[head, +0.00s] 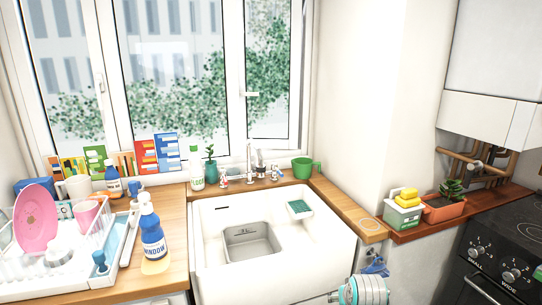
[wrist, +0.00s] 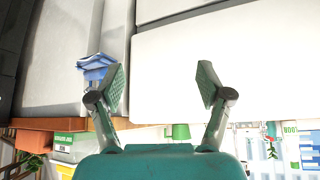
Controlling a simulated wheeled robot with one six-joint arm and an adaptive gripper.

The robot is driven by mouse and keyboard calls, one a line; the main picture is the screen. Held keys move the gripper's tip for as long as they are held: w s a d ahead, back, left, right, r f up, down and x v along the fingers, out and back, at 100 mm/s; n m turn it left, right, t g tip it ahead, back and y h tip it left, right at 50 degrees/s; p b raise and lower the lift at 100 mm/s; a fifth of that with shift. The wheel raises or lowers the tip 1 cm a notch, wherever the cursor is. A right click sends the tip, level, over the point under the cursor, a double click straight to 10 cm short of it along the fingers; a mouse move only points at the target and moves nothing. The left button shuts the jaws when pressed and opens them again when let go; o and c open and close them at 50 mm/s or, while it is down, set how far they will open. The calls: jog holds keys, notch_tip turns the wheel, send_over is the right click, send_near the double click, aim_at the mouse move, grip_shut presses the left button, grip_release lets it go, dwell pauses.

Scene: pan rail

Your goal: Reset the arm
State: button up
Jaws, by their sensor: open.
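My gripper (wrist: 160,88) shows in the wrist view with its two fingers spread apart and nothing between them. The wrist picture is upside down, with the white sink front (wrist: 230,70) behind the fingers. In the head view, part of my arm (head: 365,290) shows at the bottom edge, in front of the sink's right side; the fingers cannot be made out clearly there.
A white sink (head: 205,235) lies ahead, with a blue cloth (head: 375,266) hanging to its right. A dish rack (head: 75,268) and a spray bottle (head: 152,236) stand left. A black stove (head: 500,262) is right. A planter (head: 443,209) sits on the wooden ledge.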

jog(key=s+a+f+t, duration=0.1)
jog(key=s+f, duration=0.6)
jog(key=s, duration=0.3)
jog(key=s+a+f+t, duration=0.1)
jog(key=s+f+t, duration=0.1)
jog(key=s+f, duration=0.65)
jog(key=s+a+r+t, duration=0.1)
jog(key=s+r+t, duration=0.1)
jog(key=s, duration=1.7)
jog(key=s+r+t, duration=0.2)
jog(key=s+r, duration=1.5)
jog(key=s, duration=0.3)
jog(key=shift+a+r+n+t, duration=0.2)
jog(key=shift+a+n+t, duration=0.2)
